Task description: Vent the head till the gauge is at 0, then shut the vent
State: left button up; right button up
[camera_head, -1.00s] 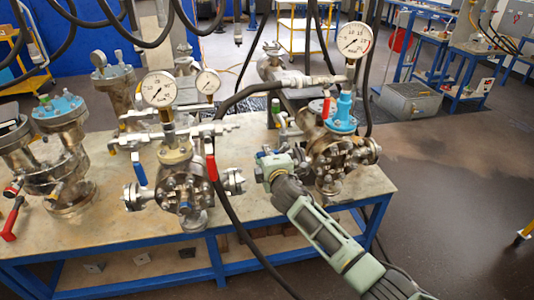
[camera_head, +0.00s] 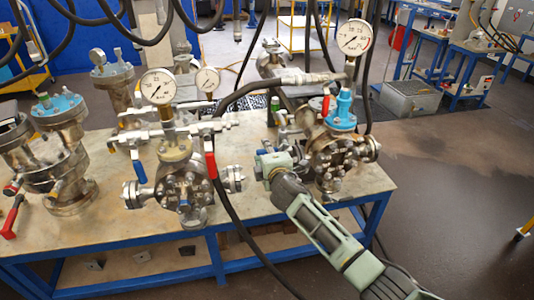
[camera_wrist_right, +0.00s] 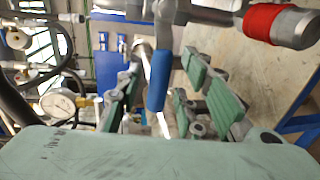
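The right vessel (camera_head: 335,160) on the bench carries a blue fitting (camera_head: 342,112), a red lever (camera_head: 326,104) and a round white gauge (camera_head: 353,36); its reading is too small to tell. My right gripper (camera_head: 272,165) is at the left side of this vessel. In the right wrist view the gripper (camera_wrist_right: 165,95) has its green-padded fingers apart, with a blue valve handle (camera_wrist_right: 157,82) between them. I see no clear contact on the handle. A red handle (camera_wrist_right: 272,22) is at the upper right there. My left gripper is not in view.
The middle vessel (camera_head: 183,180) has two gauges (camera_head: 158,87), a blue lever (camera_head: 139,170) and a red lever (camera_head: 211,165). Another vessel (camera_head: 62,150) stands at the left. A black hose (camera_head: 235,222) hangs over the bench front. The floor right of the bench is clear.

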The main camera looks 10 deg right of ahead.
jog(key=s+r, duration=0.2)
jog(key=s, duration=0.9)
jog(key=shift+s+d+r, duration=0.15)
jog(key=shift+s+d, duration=0.05)
jog(key=shift+s, duration=0.2)
